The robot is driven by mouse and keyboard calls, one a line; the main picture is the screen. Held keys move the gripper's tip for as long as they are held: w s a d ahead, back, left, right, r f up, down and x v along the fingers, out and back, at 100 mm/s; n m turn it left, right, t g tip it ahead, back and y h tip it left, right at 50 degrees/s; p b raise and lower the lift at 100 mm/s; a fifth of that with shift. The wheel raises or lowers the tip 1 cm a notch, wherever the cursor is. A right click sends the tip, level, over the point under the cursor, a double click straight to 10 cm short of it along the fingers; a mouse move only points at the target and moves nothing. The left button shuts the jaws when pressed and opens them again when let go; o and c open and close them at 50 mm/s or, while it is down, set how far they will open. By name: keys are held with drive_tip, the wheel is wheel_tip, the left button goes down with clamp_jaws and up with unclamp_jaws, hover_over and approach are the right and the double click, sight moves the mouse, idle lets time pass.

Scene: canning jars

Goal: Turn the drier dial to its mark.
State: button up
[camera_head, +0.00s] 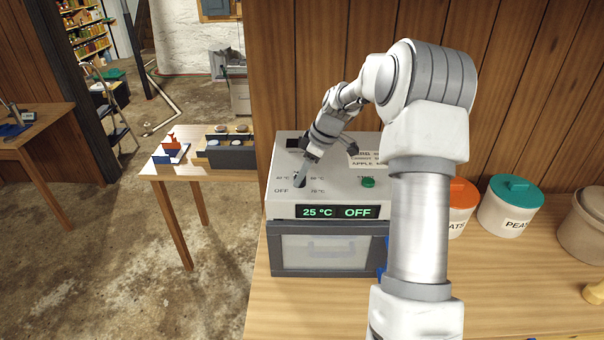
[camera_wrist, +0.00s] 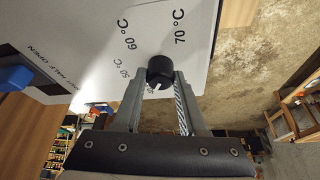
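The drier (camera_head: 330,212) is a pale box on the wooden bench. Its green display (camera_head: 338,212) reads 25 °C and OFF. The dial is a small round black knob (camera_wrist: 160,70) with a white pointer line on its near side in the wrist view. Printed labels around it include OFF, 50 °C, 60 °C and 70 °C. My gripper (camera_head: 299,181) reaches down to the dial, and the fingers partly hide it in the head view. In the wrist view the fingers (camera_wrist: 159,78) stand apart on either side of the knob, with a narrow gap at the left.
A green button (camera_head: 368,182) sits right of the dial on the drier top. Orange-lidded (camera_head: 462,194) and teal-lidded (camera_head: 515,190) canisters stand at the right. A small table (camera_head: 165,171) with a dark rack (camera_head: 232,155) is at the left, beyond open floor.

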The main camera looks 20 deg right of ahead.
clamp_jaws()
drive_tip(key=shift+n, duration=0.4)
drive_tip(key=shift+w+n+g+y+b, duration=0.1)
drive_tip(key=shift+n+g+y+b, duration=0.3)
drive_tip(key=shift+n, duration=0.5)
drive_tip(key=n+g, duration=0.1)
drive_tip(key=n, duration=0.2)
drive_tip(key=shift+w+n, duration=0.1)
drive_tip(key=shift+n, duration=0.2)
drive_tip(key=n+g+p, duration=0.1)
drive_tip(key=n, duration=0.1)
drive_tip(key=n+g+p, duration=0.1)
drive_tip(key=n, duration=0.2)
drive_tip(key=shift+w+n+g, duration=0.15)
drive_tip(key=shift+n+g, duration=0.15)
drive_tip(key=o, duration=0.7)
unclamp_jaws()
